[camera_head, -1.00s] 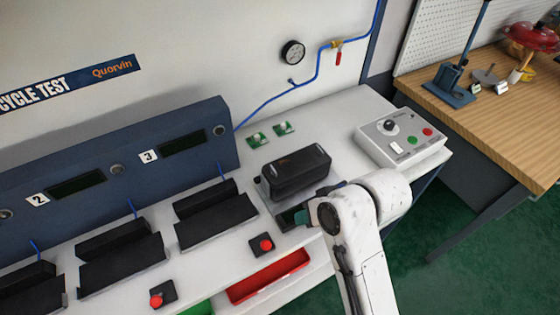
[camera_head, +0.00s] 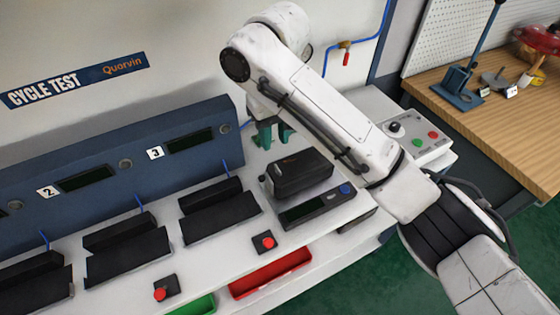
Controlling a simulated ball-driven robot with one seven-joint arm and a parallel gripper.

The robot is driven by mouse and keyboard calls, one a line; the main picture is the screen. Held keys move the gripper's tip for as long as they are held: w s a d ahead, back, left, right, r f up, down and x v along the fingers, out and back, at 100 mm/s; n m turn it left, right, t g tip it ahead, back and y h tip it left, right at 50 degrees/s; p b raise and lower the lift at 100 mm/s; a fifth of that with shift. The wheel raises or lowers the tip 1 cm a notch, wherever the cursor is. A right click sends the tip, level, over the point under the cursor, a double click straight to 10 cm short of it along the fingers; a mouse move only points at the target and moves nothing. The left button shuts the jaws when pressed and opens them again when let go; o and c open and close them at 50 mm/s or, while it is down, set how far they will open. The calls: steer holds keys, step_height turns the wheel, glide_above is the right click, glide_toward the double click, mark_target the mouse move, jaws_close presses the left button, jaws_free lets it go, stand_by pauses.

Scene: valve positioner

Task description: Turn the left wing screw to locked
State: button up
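The valve positioner (camera_head: 300,172), a dark box with a rounded black cover, sits on the white bench. Its wing screws are too small or hidden to make out, so I cannot tell how the left one stands. My gripper (camera_head: 272,136) has teal fingers and points down behind the positioner's far left side, partly hidden by my white arm. The fingers look apart with nothing seen between them. I see no contact with the positioner.
A dark device with a display and blue knob (camera_head: 318,206) lies in front of the positioner. Red-button boxes (camera_head: 264,243) and black cradles (camera_head: 220,214) stand to the left. A control box (camera_head: 420,136) is at right, partly behind my arm. A red bin (camera_head: 270,275) sits below.

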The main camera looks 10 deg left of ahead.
mark_target(278, 168)
steer(key=f+b, duration=0.1)
steer(key=f, duration=0.4)
steer(key=f+b, duration=0.1)
steer(key=f, duration=0.4)
steer(key=shift+w+d+b, duration=0.2)
steer(key=shift+b, duration=0.1)
jaws_close()
